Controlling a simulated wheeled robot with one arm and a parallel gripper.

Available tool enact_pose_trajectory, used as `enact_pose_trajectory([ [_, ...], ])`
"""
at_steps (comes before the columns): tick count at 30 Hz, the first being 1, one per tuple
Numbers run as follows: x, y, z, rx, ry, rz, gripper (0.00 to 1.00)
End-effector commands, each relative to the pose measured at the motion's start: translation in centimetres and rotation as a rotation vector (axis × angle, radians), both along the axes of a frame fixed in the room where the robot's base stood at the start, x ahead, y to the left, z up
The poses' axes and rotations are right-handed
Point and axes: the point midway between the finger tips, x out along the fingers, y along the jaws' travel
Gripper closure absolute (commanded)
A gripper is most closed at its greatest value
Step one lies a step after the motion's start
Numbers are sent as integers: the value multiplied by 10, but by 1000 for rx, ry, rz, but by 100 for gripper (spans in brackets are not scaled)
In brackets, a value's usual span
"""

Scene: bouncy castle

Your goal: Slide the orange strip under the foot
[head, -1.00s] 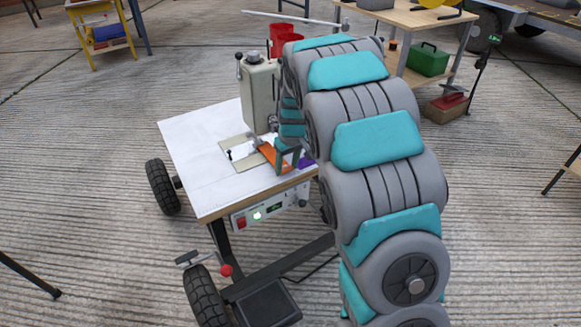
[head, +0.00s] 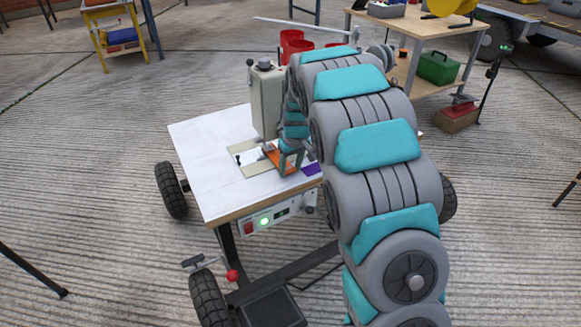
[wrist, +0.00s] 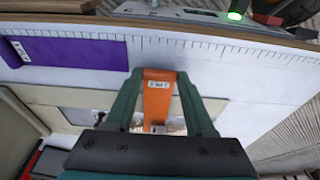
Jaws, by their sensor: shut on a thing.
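The orange strip (head: 273,154) is in my gripper (head: 291,160), over the white table of a beige upright machine (head: 267,100). In the wrist view the strip (wrist: 157,103) sits between the two fingers of my gripper (wrist: 158,76) and has a small white label. The strip's far end points toward the small grey foot (head: 267,147) at the base of the machine. Whether that end is under the foot or only beside it, I cannot tell. The foot is small in the head view and partly covered by my arm.
A purple strip (head: 312,169) lies flat on the table right of my gripper; it also shows in the wrist view (wrist: 62,51). A beige plate (head: 240,163) is set in the white tabletop (head: 205,165). The tabletop's left part is clear. Red cups (head: 291,42) stand behind the machine.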

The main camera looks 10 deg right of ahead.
Motion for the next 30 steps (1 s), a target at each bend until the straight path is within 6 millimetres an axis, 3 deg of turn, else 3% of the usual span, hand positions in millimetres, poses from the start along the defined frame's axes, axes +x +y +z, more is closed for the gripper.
enact_pose_trajectory([
  [6,0,0,0,0,0,0,77],
  [7,0,0,0,0,0,0,44],
  [16,0,0,0,0,0,0,11],
  [25,0,0,1,0,0,0,11],
  [30,-2,-1,12,0,-2,0,11],
])
